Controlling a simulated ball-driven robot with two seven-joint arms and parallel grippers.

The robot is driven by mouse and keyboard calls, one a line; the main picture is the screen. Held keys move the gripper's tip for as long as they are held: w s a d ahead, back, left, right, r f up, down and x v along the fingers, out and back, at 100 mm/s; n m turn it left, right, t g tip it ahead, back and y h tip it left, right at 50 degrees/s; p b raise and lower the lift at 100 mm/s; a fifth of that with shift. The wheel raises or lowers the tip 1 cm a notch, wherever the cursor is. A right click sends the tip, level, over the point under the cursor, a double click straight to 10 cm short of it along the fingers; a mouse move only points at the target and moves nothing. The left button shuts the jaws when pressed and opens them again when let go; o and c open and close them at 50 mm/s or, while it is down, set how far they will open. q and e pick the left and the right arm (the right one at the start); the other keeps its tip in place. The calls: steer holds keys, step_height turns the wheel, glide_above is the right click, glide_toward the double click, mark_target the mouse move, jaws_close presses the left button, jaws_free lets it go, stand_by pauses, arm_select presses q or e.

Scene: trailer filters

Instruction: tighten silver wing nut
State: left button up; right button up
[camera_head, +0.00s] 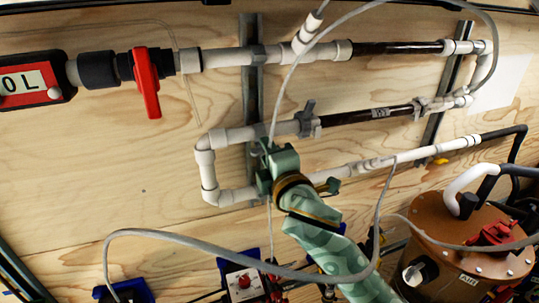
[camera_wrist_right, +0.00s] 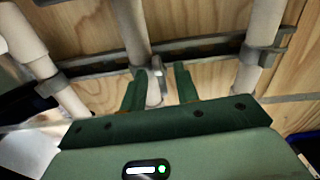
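My right gripper (camera_head: 272,163) is in front of the lower white pipe (camera_head: 235,195), beside the left metal strut (camera_head: 252,85). In the right wrist view, its two green fingers (camera_wrist_right: 160,78) are apart. A small silver piece (camera_wrist_right: 157,68), which looks like the wing nut, shows between and just beyond the fingertips, at the middle pipe (camera_wrist_right: 133,30) by the strut. I cannot tell whether a finger touches it. In the head view the gripper hides this spot. My left gripper is not in view.
Grey pipe clamps stand on both sides in the right wrist view, left (camera_wrist_right: 52,84) and right (camera_wrist_right: 262,56). A red-handled valve (camera_head: 146,82) is at the upper left. A loose grey hose (camera_head: 170,238) loops across the front. A brown tank (camera_head: 465,245) stands at lower right.

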steer(key=shift+w, duration=0.1)
steer(key=v, duration=1.6)
